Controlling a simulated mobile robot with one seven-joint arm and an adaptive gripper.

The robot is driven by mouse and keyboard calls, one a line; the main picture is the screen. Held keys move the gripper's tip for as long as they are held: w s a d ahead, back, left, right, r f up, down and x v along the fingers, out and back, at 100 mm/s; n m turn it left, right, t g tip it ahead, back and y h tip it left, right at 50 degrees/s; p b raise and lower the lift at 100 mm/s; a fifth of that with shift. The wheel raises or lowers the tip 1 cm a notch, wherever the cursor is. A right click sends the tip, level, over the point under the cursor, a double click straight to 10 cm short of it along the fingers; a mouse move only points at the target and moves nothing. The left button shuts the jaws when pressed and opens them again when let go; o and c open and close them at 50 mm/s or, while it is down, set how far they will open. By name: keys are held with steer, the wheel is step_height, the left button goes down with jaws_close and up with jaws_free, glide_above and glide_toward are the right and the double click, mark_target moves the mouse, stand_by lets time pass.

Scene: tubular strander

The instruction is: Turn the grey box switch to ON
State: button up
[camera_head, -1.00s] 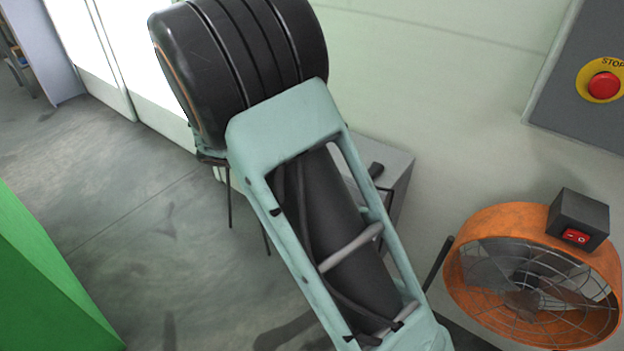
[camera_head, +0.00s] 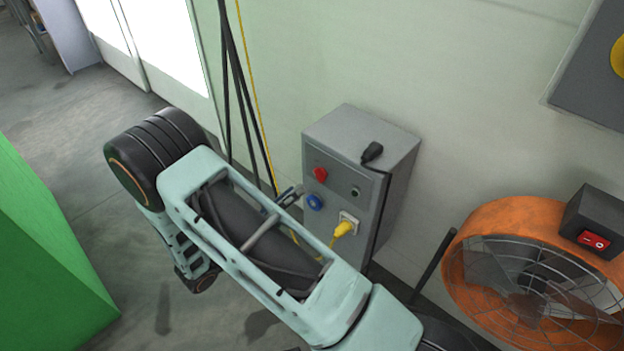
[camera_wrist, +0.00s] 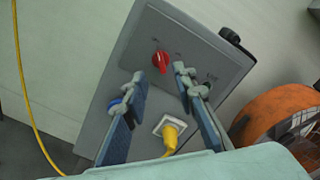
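The grey box (camera_head: 345,150) stands against the wall in the head view, right of my arm. Its front carries a red rotary switch (camera_head: 320,174), a blue round part (camera_head: 314,202), a small dark knob (camera_head: 355,191) and a yellow plug in a socket (camera_head: 343,229). In the wrist view the box front (camera_wrist: 128,70) is tilted, with the red switch (camera_wrist: 160,61) above and between the fingertips. My gripper (camera_wrist: 158,82) is open and empty in front of the panel. In the head view the gripper (camera_head: 290,195) is partly hidden by my arm. The switch's labels are too small to read.
An orange fan (camera_head: 520,270) with a black switch box (camera_head: 598,225) stands at right. Dark cables and a yellow cable (camera_head: 255,85) hang left of the box. A green block (camera_head: 45,260) is at left.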

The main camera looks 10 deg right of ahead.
mark_target(316, 176)
steer(key=b+x, duration=0.1)
steer(key=x, duration=0.6)
steer(key=shift+w+d, duration=0.2)
steer(key=shift+d, duration=0.1)
steer(key=shift+c, duration=0.4)
jaws_close()
